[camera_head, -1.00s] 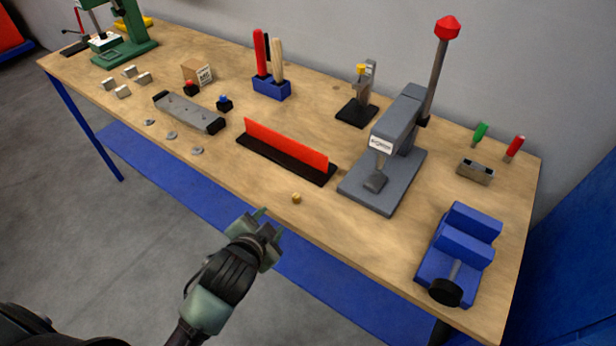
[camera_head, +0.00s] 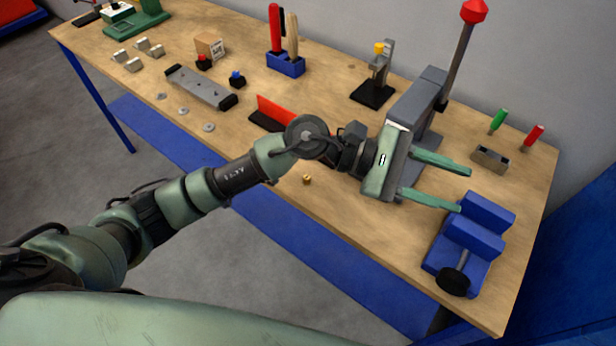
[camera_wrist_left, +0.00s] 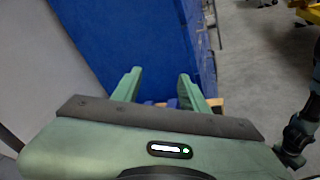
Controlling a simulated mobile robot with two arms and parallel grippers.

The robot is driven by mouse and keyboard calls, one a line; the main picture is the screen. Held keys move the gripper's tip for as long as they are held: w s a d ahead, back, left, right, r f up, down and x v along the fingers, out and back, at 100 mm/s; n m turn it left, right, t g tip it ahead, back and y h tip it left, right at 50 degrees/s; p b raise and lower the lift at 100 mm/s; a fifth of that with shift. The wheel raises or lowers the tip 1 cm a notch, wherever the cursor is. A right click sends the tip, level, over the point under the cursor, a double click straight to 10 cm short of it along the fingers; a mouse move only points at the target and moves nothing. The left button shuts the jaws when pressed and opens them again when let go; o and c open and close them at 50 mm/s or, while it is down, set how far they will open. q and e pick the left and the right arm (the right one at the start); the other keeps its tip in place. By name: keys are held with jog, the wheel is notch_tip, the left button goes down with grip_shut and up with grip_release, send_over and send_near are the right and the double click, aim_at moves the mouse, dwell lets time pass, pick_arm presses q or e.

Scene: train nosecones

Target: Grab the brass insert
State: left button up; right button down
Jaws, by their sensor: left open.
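The brass insert (camera_head: 307,180) is a small gold piece on the wooden workbench (camera_head: 340,212), near its front edge. In the head view my left arm reaches in from the left, passing just above and behind the insert in the picture. My left gripper (camera_head: 465,190) is open and empty, with its two green fingers pointing right, above the bench between the press and the blue vise. The insert lies left of the gripper, not between the fingers. In the left wrist view the fingers (camera_wrist_left: 160,82) are apart with nothing held. My right gripper is not in view.
The grey arbor press (camera_head: 420,100) is partly hidden behind my gripper. A blue vise (camera_head: 470,240) stands close to the fingertips. The red upright strip (camera_head: 276,112) is partly covered by my arm. A small metal block (camera_head: 490,159) lies right of the press.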

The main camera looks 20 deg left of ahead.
pick_arm(q)
jog(key=a+f+m+g+y, duration=0.1)
jog(key=a+f+m+y, duration=0.25)
jog(key=f, duration=0.25)
jog(key=m+t+y, duration=0.1)
jog(key=m+y, duration=0.6)
jog(key=y, duration=0.6)
send_over(307, 177)
jog(key=f, duration=0.6)
jog(key=shift+s+d+f, duration=0.2)
jog(key=shift+d+f, duration=0.05)
jog(key=shift+d, duration=0.05)
jog(key=shift+a+f, duration=0.1)
jog(key=shift+a, duration=0.25)
notch_tip(307, 177, down, 6)
jog(key=p, duration=0.3)
jog(key=shift+w+f+p, duration=0.15)
jog(key=shift+p, duration=0.25)
jog(key=shift+f, duration=0.55)
grip_shut()
